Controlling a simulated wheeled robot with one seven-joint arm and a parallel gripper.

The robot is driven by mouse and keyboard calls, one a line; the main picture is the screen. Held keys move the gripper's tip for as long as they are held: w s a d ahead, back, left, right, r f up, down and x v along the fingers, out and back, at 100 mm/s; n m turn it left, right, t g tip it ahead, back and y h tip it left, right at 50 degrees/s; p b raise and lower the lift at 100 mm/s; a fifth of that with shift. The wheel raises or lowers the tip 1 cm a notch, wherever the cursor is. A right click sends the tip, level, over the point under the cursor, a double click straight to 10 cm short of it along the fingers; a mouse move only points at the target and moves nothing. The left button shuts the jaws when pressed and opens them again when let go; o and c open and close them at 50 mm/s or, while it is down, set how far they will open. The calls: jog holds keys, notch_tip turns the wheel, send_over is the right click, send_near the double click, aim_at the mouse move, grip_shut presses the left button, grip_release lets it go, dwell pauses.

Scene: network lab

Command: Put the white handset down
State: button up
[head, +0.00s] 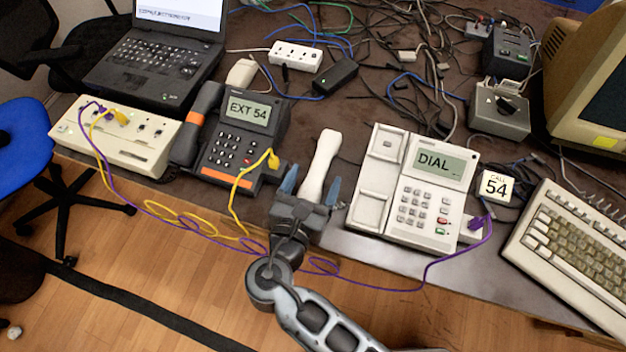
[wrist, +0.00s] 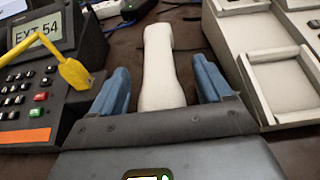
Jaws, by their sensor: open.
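The white handset (head: 321,163) lies on the dark table between the dark phone and the white phone. It points away from my gripper, its near end close to the jaws. In the wrist view the handset (wrist: 161,72) runs between the two blue fingers, with a gap on each side. My gripper (head: 312,186) is open at the table's front edge, and it also shows in the wrist view (wrist: 162,88). The white phone (head: 409,222) reads "DIAL" and its cradle (head: 376,175) is empty. The handset's nearest end is hidden behind the gripper body.
The dark phone (head: 222,147) reading "EXT 54" stands left, with a yellow cable (head: 240,190) plugged in. A purple cable (head: 440,262) hangs along the front edge to the white phone. Tangled cables fill the back.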

jog(key=v, duration=1.2)
